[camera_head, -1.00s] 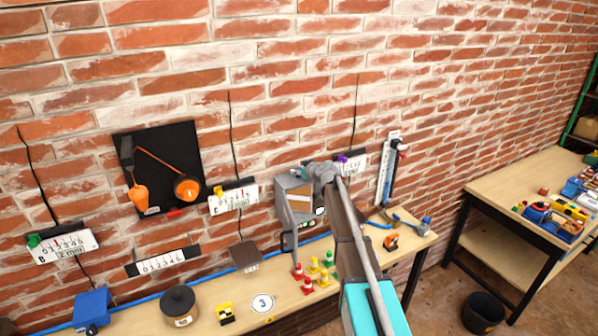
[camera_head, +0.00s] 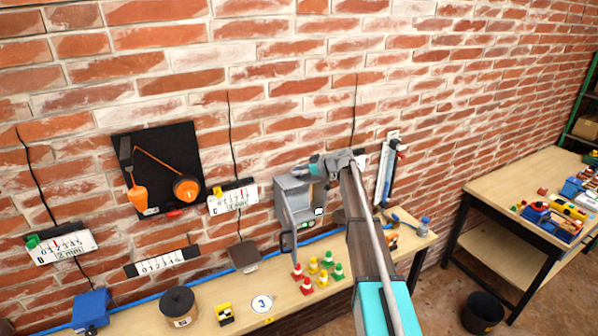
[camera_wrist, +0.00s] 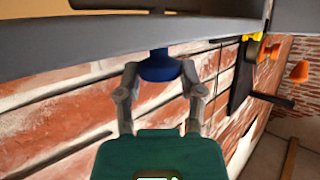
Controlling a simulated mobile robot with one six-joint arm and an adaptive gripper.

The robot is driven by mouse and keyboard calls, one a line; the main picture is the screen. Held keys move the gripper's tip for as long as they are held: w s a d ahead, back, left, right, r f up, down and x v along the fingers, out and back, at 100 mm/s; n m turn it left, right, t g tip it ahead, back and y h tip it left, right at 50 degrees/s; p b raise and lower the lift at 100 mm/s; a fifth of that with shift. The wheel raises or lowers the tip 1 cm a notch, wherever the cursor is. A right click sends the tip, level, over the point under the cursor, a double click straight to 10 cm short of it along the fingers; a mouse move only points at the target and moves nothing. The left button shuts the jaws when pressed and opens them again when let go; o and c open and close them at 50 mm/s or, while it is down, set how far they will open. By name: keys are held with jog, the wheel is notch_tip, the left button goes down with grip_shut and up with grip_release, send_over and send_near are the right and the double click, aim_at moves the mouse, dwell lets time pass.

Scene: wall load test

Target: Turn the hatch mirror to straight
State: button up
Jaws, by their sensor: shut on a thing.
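A grey box (camera_head: 281,194) hangs on the brick wall with its front panel (camera_head: 289,228) swung open; I take it for the hatch. My gripper (camera_head: 310,169) is at its upper right edge, reaching in from the right. In the wrist view my gripper (camera_wrist: 160,82) has its two grey fingers closed around a dark blue knob-like piece (camera_wrist: 160,65). A grey slab (camera_wrist: 110,43) runs across above the piece. I cannot tell the mirror face or its angle; my gripper and the panel hide much of the box.
The bench (camera_head: 345,256) below holds small red, yellow and green cones (camera_head: 314,267), a brown pot (camera_head: 178,305) and a blue box (camera_head: 91,308). A black board (camera_head: 160,168) and a ruler plate (camera_head: 233,198) hang to the left. A tall gauge (camera_head: 386,175) hangs close right.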

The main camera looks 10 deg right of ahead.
jog(key=shift+n+g, duration=0.3)
jog(key=shift+g, duration=0.1)
jog(key=o, duration=1.1)
jog(key=shift+o, duration=0.2)
jog(key=shift+s+m+t, duration=0.1)
jog(key=shift+m+t, duration=0.3)
jog(key=shift+t, duration=0.1)
